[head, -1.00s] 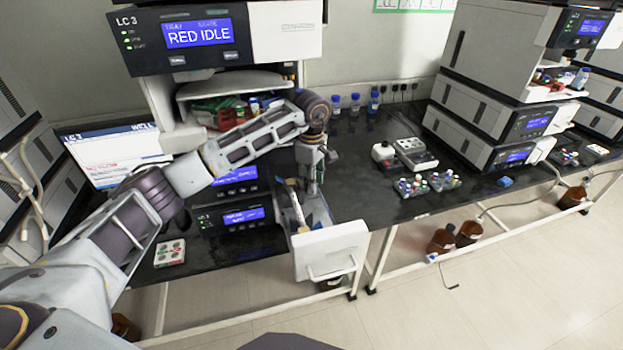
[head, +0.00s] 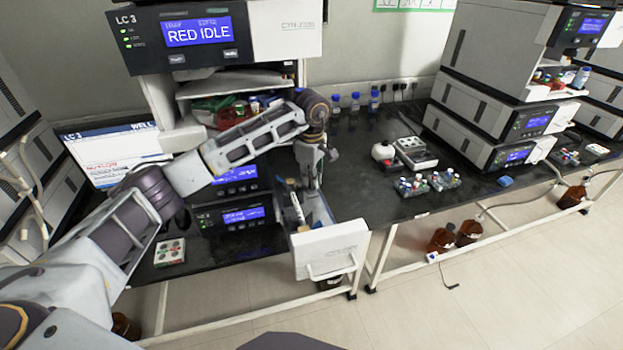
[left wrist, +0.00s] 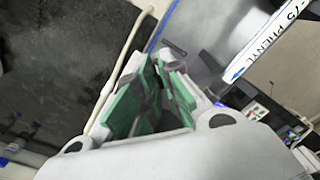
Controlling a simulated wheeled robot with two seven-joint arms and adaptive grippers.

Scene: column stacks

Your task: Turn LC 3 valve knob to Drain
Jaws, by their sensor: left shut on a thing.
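The LC 3 stack (head: 190,50) stands at the left, with "RED IDLE" on its top display. Its lower drawer (head: 332,252) is pulled out, white front towards me. My left gripper (head: 316,186) reaches down into this open drawer. In the left wrist view its green-padded fingers (left wrist: 160,72) close on a small grey piece at their tips, which looks like the valve knob (left wrist: 173,50). The knob is mostly hidden by the fingers, and its pointing direction cannot be read. A white labelled column (left wrist: 268,40) lies beside the fingers. My right gripper is not in view.
A monitor (head: 112,152) stands left of the stack. A small tray (head: 169,252) lies in front of it. Vial racks (head: 428,184) and a white device (head: 415,153) sit on the black bench to the right. Brown bottles (head: 442,240) stand on the floor below.

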